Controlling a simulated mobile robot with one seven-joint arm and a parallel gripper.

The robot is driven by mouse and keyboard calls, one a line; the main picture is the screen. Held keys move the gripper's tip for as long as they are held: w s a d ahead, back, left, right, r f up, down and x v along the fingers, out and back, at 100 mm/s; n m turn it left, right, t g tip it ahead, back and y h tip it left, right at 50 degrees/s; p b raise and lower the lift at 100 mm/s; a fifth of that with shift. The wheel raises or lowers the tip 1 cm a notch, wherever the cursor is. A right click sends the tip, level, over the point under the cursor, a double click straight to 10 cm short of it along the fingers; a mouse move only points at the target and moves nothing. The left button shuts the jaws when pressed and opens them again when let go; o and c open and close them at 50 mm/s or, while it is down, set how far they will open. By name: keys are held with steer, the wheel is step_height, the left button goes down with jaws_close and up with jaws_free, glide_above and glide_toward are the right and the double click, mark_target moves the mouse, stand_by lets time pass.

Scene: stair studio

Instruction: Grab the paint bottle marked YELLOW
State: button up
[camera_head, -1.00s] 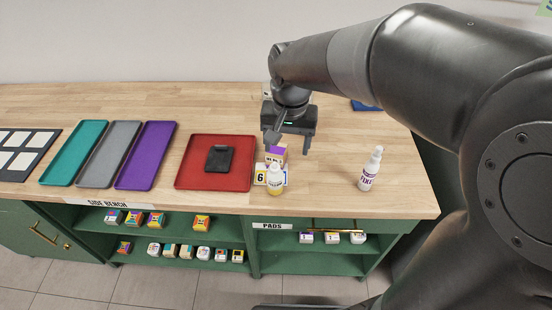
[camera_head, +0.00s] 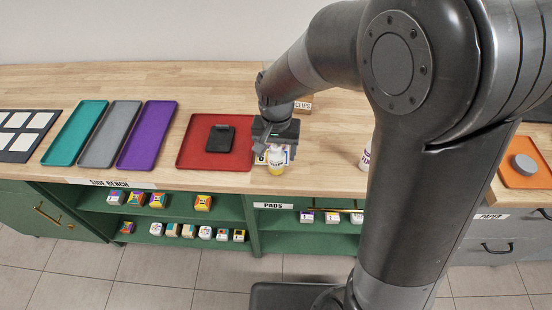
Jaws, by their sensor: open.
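The paint bottle (camera_head: 276,167), pale with a yellow lower part, stands upright near the front edge of the bench, right of the red tray. Its label is too small to read surely. My gripper (camera_head: 275,149) points down at the bottle, its open fingers at either side of the bottle's upper part. The gripper hides the bottle's top. I cannot tell whether a finger touches it. A small numbered card (camera_head: 261,159) shows partly behind the bottle.
A white bottle (camera_head: 364,160) to the right is mostly hidden by my arm. The red tray (camera_head: 187,159) holding a black object (camera_head: 219,139) lies close on the left. Purple (camera_head: 147,136), grey and teal trays lie further left. A clips box (camera_head: 303,105) stands behind.

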steer(key=shift+f, duration=0.65)
steer(key=shift+c, duration=0.6)
steer(key=c, duration=1)
steer(key=shift+r, duration=0.1)
